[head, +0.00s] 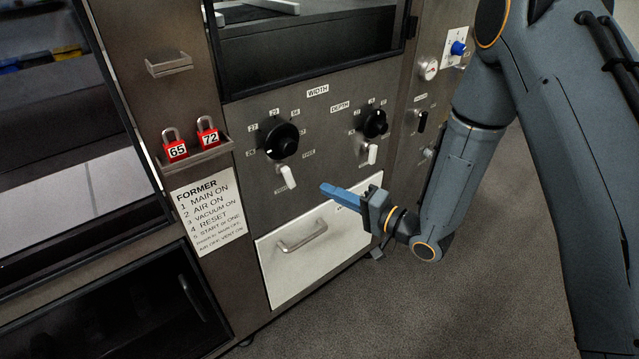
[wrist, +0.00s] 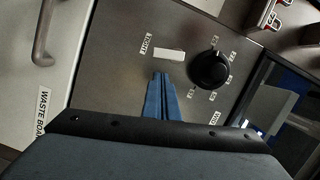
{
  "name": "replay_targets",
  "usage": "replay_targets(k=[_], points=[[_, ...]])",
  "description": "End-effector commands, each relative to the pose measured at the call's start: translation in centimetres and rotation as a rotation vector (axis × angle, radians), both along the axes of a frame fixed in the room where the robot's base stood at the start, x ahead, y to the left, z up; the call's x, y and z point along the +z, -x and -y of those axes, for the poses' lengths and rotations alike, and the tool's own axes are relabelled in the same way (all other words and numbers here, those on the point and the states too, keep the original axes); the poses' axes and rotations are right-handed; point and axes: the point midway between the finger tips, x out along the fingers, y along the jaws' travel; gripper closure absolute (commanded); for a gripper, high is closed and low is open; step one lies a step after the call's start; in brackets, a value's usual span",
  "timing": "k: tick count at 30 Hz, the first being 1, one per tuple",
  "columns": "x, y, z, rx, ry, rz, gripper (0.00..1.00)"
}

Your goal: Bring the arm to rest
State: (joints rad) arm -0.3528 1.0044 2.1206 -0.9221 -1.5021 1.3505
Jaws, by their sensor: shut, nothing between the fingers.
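My gripper (head: 325,190) has blue fingers that are shut with nothing between them. In the head view it points left, in front of the machine panel (head: 240,115), just above the white drawer front (head: 275,262) and to the right of the white lever (head: 289,177) below the width dial (head: 281,141). In the wrist view the closed fingers (wrist: 161,78) point up towards a white lever (wrist: 169,55), with the black dial (wrist: 209,69) to the right. I cannot tell whether the fingertips touch the panel. My arm reaches in from the right.
The depth dial (head: 375,123) and its lever (head: 372,154) are close above my gripper. Two red padlocks (head: 192,145) sit on a small shelf at left. A blue knob (head: 458,48) is at upper right. The grey floor (head: 440,310) at lower right is clear.

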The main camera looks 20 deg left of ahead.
Motion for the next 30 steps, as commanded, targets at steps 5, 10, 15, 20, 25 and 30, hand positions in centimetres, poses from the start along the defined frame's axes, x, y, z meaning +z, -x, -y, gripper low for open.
replay_targets(k=[5,10,15,20,25,30], points=[[0.1,0.5,0.9,0.005,-0.001,0.000,1.00],[0.1,0.6,0.9,0.009,-0.001,0.001,1.00],[0.1,0.6,0.9,0.009,-0.001,0.001,1.00],[0.1,0.5,1.0,0.006,0.001,0.002,1.00],[0.3,-1.9,2.6,-0.062,0.120,0.068,1.00],[0.6,-6.6,8.6,-0.215,0.452,0.182,1.00]])
